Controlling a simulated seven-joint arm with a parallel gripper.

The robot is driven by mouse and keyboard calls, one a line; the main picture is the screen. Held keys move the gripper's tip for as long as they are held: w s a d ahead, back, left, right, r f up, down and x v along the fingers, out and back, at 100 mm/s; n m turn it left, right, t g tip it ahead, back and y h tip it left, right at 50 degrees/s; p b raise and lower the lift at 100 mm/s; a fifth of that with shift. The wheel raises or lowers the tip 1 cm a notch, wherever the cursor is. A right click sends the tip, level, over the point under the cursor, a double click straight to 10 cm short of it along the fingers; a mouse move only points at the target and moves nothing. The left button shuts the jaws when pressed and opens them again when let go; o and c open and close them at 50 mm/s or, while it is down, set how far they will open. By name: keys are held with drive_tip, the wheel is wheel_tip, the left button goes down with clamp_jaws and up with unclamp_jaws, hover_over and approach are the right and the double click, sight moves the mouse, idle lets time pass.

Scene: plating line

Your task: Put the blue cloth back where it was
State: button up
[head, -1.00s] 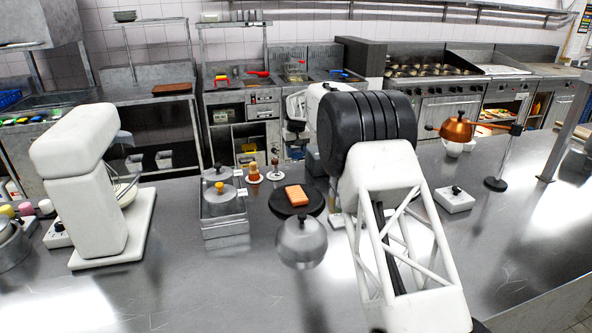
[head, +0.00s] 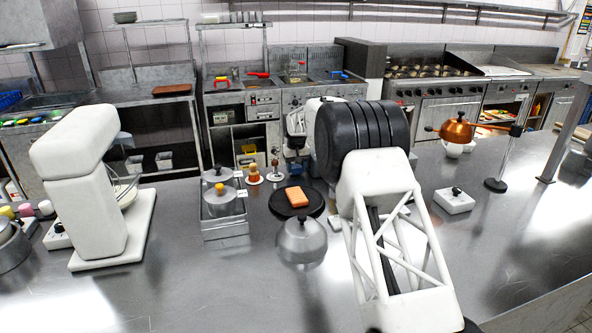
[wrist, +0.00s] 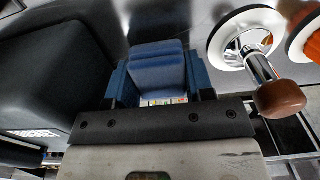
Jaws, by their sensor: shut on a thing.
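In the wrist view, the blue cloth (wrist: 157,68) is a folded block between the blue-grey fingers of my gripper (wrist: 156,80). The gripper is shut on it. A dark surface shows beyond the cloth; I cannot tell whether the cloth touches it.
Close right of the gripper in the wrist view is a white saucer (wrist: 226,36) with a brown-knobbed metal piece (wrist: 282,98). In the head view, a dark round board (head: 275,205) holds an orange block (head: 297,197). A metal dome (head: 301,243) stands in front. A metal container (head: 225,228) stands left.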

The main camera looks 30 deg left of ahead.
sight(296, 166)
drive_tip(key=shift+f, duration=0.4)
drive_tip(key=shift+f, duration=0.15)
drive_tip(key=o, duration=0.9)
drive_tip(key=shift+c, duration=0.2)
wheel_tip(296, 166, up, 12)
idle(0.6)
drive_tip(key=shift+d+r, duration=0.1)
drive_tip(key=shift+r, duration=0.1)
